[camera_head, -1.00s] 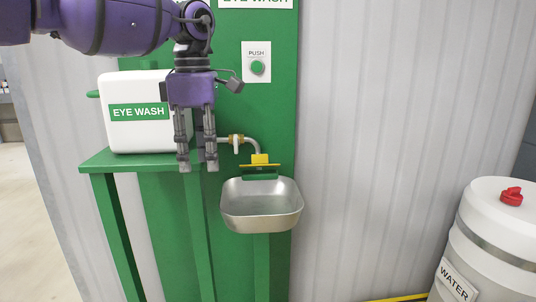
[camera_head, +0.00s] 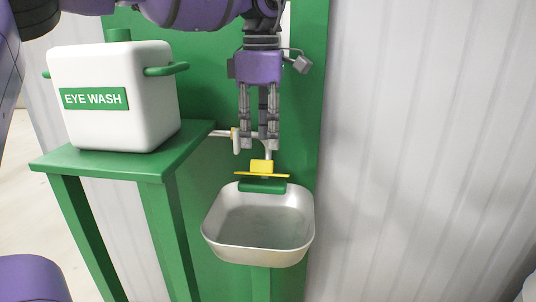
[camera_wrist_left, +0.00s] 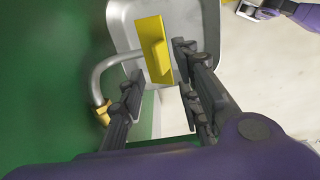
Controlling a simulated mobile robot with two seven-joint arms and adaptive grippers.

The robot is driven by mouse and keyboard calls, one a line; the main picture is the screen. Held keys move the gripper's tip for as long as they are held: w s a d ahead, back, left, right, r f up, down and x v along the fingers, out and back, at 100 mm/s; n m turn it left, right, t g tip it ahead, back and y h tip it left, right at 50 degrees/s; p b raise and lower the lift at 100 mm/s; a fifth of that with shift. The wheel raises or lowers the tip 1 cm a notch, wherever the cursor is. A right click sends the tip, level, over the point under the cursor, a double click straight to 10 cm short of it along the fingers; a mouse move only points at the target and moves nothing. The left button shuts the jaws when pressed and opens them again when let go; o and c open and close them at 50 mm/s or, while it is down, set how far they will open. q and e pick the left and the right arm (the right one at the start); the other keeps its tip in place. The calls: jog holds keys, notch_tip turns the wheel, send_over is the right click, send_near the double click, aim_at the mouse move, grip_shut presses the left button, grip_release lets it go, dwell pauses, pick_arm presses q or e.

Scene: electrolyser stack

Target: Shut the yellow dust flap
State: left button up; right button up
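The yellow dust flap (camera_head: 262,174) is at the back rim of the metal eye wash bowl (camera_head: 222,243), above a short green bar (camera_head: 262,187). It shows as a thin, nearly level plate with a raised tab in the head view. The left wrist view shows its broad yellow face (camera_wrist_left: 147,35). My left gripper (camera_head: 259,146) points down just above the flap, apart from it. Its fingers (camera_wrist_left: 160,85) are spread with nothing between them. A purple and dark part at the top right of the left wrist view may be my right gripper (camera_wrist_left: 287,8); its fingers are unclear.
A white EYE WASH tank (camera_head: 125,75) stands on a green stand (camera_head: 150,167) at left. The green panel (camera_head: 312,100) is close behind. Free space lies to the right.

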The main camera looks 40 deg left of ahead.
aim_at(263, 167)
pick_arm(q)
notch_tip(263, 167, down, 6)
jog(key=shift+r+b, duration=0.1)
jog(key=shift+b, duration=0.4)
